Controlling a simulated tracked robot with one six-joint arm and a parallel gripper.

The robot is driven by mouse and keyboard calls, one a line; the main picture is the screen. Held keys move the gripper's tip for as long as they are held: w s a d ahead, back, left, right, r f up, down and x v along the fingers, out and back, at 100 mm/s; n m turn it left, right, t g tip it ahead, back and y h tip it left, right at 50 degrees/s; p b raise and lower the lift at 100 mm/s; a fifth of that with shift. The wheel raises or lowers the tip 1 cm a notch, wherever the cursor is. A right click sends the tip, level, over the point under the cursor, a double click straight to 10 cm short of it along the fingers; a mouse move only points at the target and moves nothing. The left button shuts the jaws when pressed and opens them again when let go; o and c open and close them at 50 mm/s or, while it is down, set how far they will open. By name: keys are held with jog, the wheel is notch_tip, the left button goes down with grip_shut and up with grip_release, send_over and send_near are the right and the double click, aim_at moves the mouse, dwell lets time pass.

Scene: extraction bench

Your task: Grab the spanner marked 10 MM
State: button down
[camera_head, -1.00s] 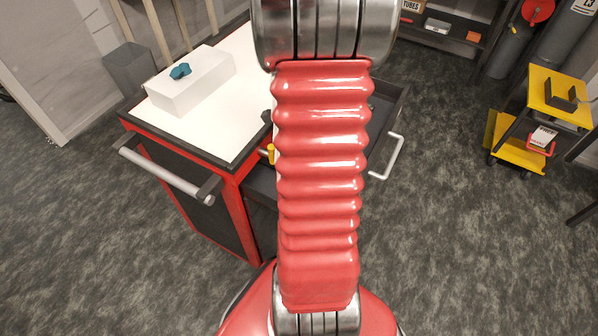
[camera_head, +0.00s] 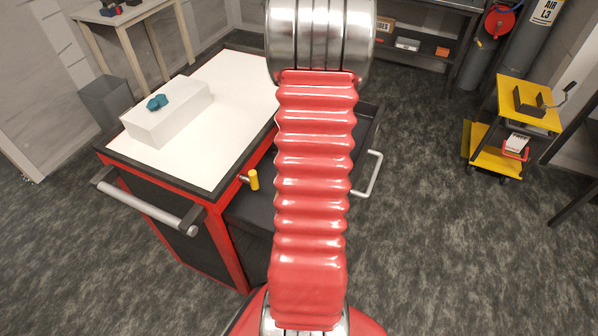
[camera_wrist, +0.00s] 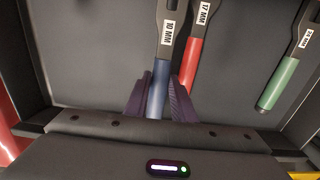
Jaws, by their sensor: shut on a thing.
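The spanner marked 10 MM (camera_wrist: 169,32) has a dark shank with a white label and a blue handle. It shows in the wrist view, with its upper end cut off by the frame. My gripper (camera_wrist: 161,98) is shut on the blue handle, one dark finger on each side of it. In the head view my red arm hides the gripper and the spanners.
A spanner marked 17 MM (camera_wrist: 192,61) with a red handle lies close to the right of my gripper. A green-handled spanner (camera_wrist: 279,82) lies farther right; its label is hard to read. The workbench (camera_head: 216,88) carries a white block (camera_head: 168,112). A yellow trolley (camera_head: 535,112) stands at the right.

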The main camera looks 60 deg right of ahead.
jog(key=shift+s+d, duration=0.15)
jog(key=shift+d, duration=0.75)
jog(key=shift+s+d, duration=0.1)
jog(key=shift+d, duration=0.75)
jog(key=shift+r, duration=0.1)
